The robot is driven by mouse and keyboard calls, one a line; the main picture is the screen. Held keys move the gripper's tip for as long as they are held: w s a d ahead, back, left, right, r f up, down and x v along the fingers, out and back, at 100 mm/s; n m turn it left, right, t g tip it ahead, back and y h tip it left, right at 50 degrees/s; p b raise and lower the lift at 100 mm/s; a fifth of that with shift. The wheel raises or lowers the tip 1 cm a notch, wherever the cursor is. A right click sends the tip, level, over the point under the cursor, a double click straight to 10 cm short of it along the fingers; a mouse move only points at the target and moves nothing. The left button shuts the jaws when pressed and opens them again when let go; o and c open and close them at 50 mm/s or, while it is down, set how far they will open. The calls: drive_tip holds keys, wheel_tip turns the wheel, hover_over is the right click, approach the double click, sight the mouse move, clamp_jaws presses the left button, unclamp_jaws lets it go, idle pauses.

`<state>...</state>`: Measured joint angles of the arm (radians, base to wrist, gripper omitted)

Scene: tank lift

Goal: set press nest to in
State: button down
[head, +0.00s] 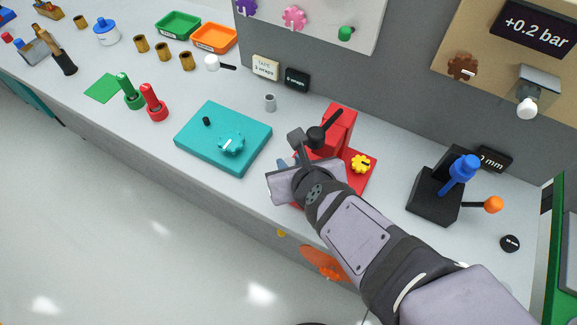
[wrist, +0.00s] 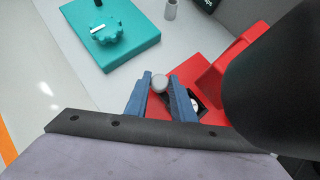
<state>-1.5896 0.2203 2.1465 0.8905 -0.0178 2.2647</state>
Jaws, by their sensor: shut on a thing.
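The red press (head: 340,130) stands on the bench with a black handle and a yellow knob (head: 361,163). In the wrist view its red base (wrist: 232,75) has a dark recess (wrist: 202,98) with a pale round thing partly showing in it. My gripper (head: 284,165) is at the left side of the press, low over its base. In the wrist view the two blue fingers of my gripper (wrist: 162,88) are shut on a small grey round knob (wrist: 159,82) beside the recess. The nest itself is largely hidden by my gripper in the head view.
A teal block (head: 222,140) with a teal dial stands left of the press. A small grey cylinder (head: 270,103) stands behind it. A black fixture with a blue lever (head: 460,172) stands to the right. A large dark shape (wrist: 285,80) blocks the wrist view's right side.

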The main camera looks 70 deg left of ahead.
drive_tip(key=c, duration=1.5)
unclamp_jaws()
drive_tip(key=shift+p+v, duration=1.95)
drive_tip(key=shift+v, duration=1.75)
